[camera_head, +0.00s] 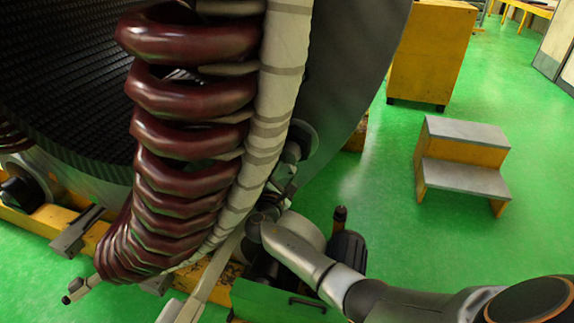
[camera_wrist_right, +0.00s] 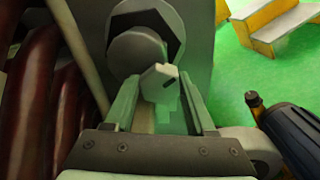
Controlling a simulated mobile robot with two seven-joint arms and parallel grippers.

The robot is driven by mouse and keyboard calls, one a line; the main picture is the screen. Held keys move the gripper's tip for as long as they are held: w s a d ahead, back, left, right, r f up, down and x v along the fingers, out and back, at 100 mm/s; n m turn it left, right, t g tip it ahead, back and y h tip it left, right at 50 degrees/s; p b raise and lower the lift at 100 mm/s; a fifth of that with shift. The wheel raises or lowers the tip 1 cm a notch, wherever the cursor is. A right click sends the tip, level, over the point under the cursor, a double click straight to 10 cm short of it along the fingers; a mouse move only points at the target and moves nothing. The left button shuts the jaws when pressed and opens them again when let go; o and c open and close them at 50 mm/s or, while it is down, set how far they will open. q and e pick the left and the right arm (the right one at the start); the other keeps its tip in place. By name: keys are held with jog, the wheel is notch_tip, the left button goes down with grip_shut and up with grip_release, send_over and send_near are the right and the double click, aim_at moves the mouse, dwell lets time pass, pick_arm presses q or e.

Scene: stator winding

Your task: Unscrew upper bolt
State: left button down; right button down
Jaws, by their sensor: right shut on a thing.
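In the right wrist view, a grey hex-headed bolt (camera_wrist_right: 160,82) sits between the two fingertips of my right gripper (camera_wrist_right: 160,104), which is shut on it. Just beyond it is a larger round grey disc (camera_wrist_right: 135,52) in front of a dark recess in a grey plate. I cannot tell whether the bolt touches the disc. In the head view, my right gripper (camera_head: 278,188) is at the lower edge of the large grey plate, beside the wrapped white bars. The bolt is too small and covered to make out there. My left gripper is not in view.
Dark red coils (camera_head: 185,95) and a white wrapped bundle (camera_head: 272,90) stand close left of my right gripper. A green box (camera_head: 275,300) lies below. A grey-and-yellow step (camera_head: 465,150) and an orange cabinet (camera_head: 430,50) stand right. The green floor between is clear.

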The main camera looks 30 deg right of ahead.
jog(key=n+p, duration=0.1)
jog(key=n, duration=0.1)
jog(key=n+p, duration=0.2)
jog(key=n, duration=0.1)
jog(key=shift+r+n, duration=0.2)
jog(key=shift+n, duration=0.1)
jog(key=shift+f+n+p, duration=0.1)
jog(key=shift+n+p, duration=0.95)
jog(key=shift+n, duration=1.25)
jog(key=shift+f, duration=0.1)
jog(key=shift+c, duration=1.2)
grip_release()
jog(key=shift+s+a, duration=0.3)
jog(key=shift+a, duration=0.1)
jog(key=p+v, duration=0.1)
jog(key=v, duration=1)
jog(key=shift+s+p, duration=0.2)
jog(key=shift+p, duration=0.15)
